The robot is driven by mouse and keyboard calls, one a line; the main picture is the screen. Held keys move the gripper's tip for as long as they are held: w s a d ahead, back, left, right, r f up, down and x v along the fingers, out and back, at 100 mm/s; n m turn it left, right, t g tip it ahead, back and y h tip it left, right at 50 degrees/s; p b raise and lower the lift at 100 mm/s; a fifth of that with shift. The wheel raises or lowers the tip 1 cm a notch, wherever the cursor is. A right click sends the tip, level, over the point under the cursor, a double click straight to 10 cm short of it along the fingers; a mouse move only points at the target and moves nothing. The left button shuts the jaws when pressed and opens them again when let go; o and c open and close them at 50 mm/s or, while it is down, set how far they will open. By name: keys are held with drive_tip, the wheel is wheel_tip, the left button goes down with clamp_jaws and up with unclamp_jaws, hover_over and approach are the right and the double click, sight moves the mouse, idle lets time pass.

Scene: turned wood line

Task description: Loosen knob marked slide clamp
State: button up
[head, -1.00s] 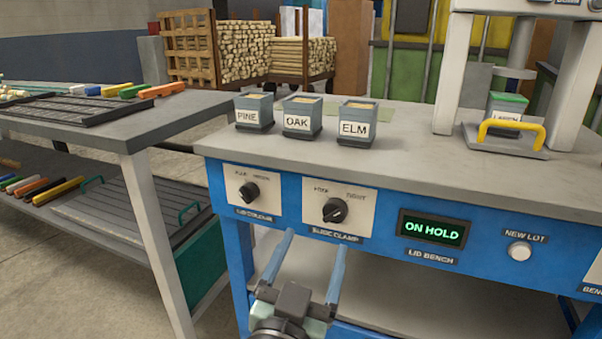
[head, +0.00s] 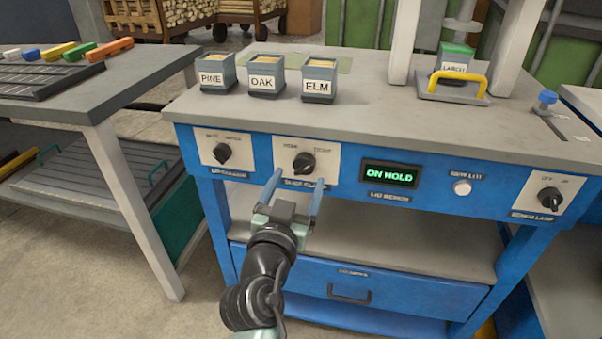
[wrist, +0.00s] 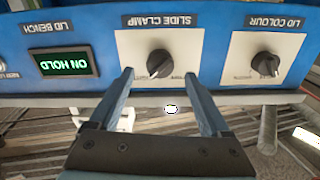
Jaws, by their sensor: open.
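The slide clamp knob (head: 304,163) is a black rotary knob on a white plate on the blue bench front, between the lid colour knob and the display. Whether the fingers touch the plate I cannot tell.
The lid colour knob (head: 221,153) is on the left, and the ON HOLD display (head: 390,175) and white new lot button (head: 462,187) are on the right. Pine (head: 216,75), oak (head: 265,77) and elm (head: 319,80) boxes stand on the bench top. Open shelf space lies below.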

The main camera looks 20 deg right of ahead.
sight(302, 171)
drive_tip(key=shift+x, duration=1.8)
clamp_jaws()
